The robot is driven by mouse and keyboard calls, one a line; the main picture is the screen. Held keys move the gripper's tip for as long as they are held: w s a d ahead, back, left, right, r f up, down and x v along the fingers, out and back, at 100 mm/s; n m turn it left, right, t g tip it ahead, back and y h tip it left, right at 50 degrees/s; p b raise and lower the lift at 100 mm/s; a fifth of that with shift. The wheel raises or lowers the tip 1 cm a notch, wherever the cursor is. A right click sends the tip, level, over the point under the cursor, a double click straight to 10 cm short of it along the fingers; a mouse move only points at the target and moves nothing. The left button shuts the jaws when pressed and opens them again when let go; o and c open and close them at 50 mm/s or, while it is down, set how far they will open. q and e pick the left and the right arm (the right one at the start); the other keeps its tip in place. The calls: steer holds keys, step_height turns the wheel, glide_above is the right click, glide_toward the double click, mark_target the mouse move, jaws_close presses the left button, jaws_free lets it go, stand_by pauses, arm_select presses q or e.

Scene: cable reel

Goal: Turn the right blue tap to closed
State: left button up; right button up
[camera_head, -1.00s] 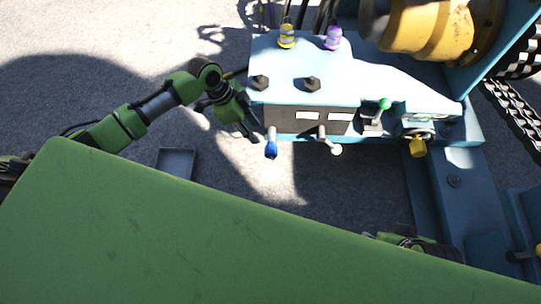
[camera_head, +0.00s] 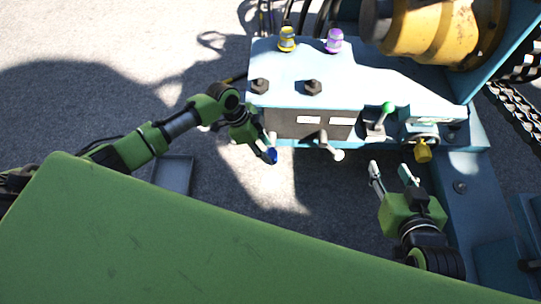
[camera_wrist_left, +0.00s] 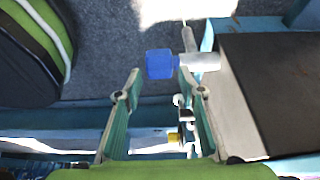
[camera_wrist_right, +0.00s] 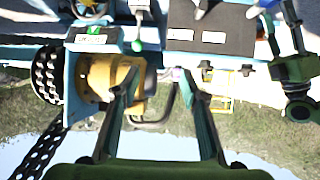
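The only blue tap I can make out is a blue-capped handle (camera_head: 272,156) on a grey stem at the left end of the blue machine's front panel. It also shows in the left wrist view (camera_wrist_left: 160,64), just beyond and between the fingertips. My left gripper (camera_head: 264,153) is at this handle, with its fingers (camera_wrist_left: 160,83) apart; contact cannot be told. My right gripper (camera_head: 392,170) is open and empty in front of the machine's right part, below the yellow tap (camera_head: 423,152). Its spread fingers also show in the right wrist view (camera_wrist_right: 160,82).
A white-tipped lever (camera_head: 337,155) stands right of the blue handle, and a green-knobbed lever (camera_head: 388,108) further right. Yellow (camera_head: 287,40) and purple (camera_head: 334,41) fittings are on top. A grey tray (camera_head: 173,174) lies on the ground at left.

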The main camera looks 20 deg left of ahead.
mark_target(269, 153)
arm_select(q)
steer(key=b+x, duration=0.1)
steer(key=x, duration=0.3)
steer(key=shift+d+f, duration=0.15)
steer(key=shift+f, duration=0.25)
arm_select(e)
steer(key=w+a+r+t+y, duration=0.1)
steer(key=w+r+t, duration=0.3)
steer(key=r, duration=0.5)
steer(key=shift+a+t+y, duration=0.3)
steer(key=shift+a+t, duration=0.1)
steer(key=shift+a, duration=0.2)
arm_select(q)
steer(key=c, duration=0.8)
steer(key=shift+d, duration=0.1)
steer(key=shift+c, duration=0.2)
arm_select(e)
steer(key=shift+f, duration=0.15)
